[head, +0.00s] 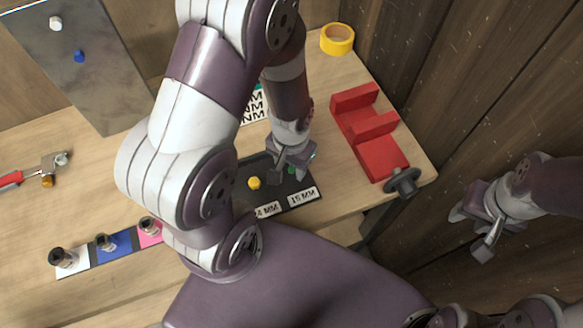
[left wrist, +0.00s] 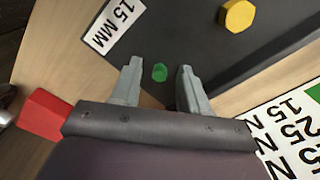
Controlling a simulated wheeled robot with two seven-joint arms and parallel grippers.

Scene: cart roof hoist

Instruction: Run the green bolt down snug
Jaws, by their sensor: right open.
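The green bolt (left wrist: 160,72) sits in the dark plate (left wrist: 240,62), near the 15 MM label (left wrist: 116,25). In the head view the green bolt (head: 291,170) is partly covered by my left gripper (head: 293,168). My left gripper (left wrist: 160,88) is open above it, and the bolt shows between the two fingers with a gap on both sides. Nothing is in its jaws. A yellow bolt (head: 254,183) stands in the same plate, to the left. My right gripper (head: 478,228) is open and empty, off the bench at the right.
Dark sockets stand on white (head: 62,258), blue (head: 107,242) and pink (head: 150,226) pads. A red-handled wrench (head: 40,170) lies at the left. A red vise (head: 368,130), yellow tape roll (head: 337,38) and printed torque sheet (head: 254,108) surround the plate. A metal panel (head: 85,85) stands behind.

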